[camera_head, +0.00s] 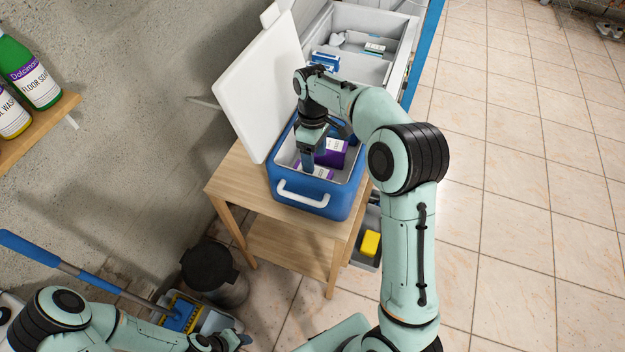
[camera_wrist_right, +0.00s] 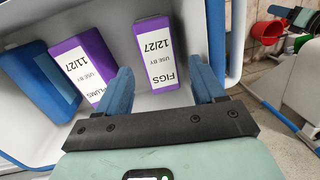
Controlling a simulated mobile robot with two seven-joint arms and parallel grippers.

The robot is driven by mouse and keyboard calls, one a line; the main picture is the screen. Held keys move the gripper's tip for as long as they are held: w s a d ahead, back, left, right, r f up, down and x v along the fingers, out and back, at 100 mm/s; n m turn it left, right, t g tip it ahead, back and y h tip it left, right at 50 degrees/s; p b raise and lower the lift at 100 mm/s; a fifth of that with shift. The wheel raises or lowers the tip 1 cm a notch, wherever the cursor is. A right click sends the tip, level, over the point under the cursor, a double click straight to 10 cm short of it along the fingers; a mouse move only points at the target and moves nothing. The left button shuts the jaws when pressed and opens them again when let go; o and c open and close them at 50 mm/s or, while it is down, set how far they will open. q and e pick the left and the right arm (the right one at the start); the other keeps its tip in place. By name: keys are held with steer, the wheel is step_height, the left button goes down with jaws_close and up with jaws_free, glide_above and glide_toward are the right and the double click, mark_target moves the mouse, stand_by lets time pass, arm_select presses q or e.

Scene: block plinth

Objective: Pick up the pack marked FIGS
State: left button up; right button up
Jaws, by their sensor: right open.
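The pack marked FIGS (camera_wrist_right: 160,58), purple with a white label reading 12/27, lies in the blue cool box (camera_head: 318,206). In the right wrist view my right gripper (camera_wrist_right: 160,88) is open, its blue fingers either side of the near end of the FIGS pack; contact cannot be told. A purple PLUMS pack (camera_wrist_right: 84,66) and a blue pack (camera_wrist_right: 42,80) lie to its left. In the head view my right gripper (camera_head: 308,160) reaches down into the box, partly hiding the packs. My left gripper (camera_head: 236,340) is low at the bottom edge, its jaws unclear.
The box stands on a wooden table (camera_head: 232,178), its white lid (camera_head: 262,85) raised at the left. An open white chest (camera_head: 348,22) stands behind. A dark bin (camera_head: 212,272) and mop bucket are at lower left.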

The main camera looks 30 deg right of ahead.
mark_target(326, 173)
step_height(326, 173, down, 2)
steer(key=shift+w+f, duration=0.1)
steer(key=shift+w, duration=0.05)
steer(key=f, duration=0.4)
steer(key=shift+s+a+f, duration=0.2)
steer(key=shift+a, duration=0.05)
steer(key=c, duration=1)
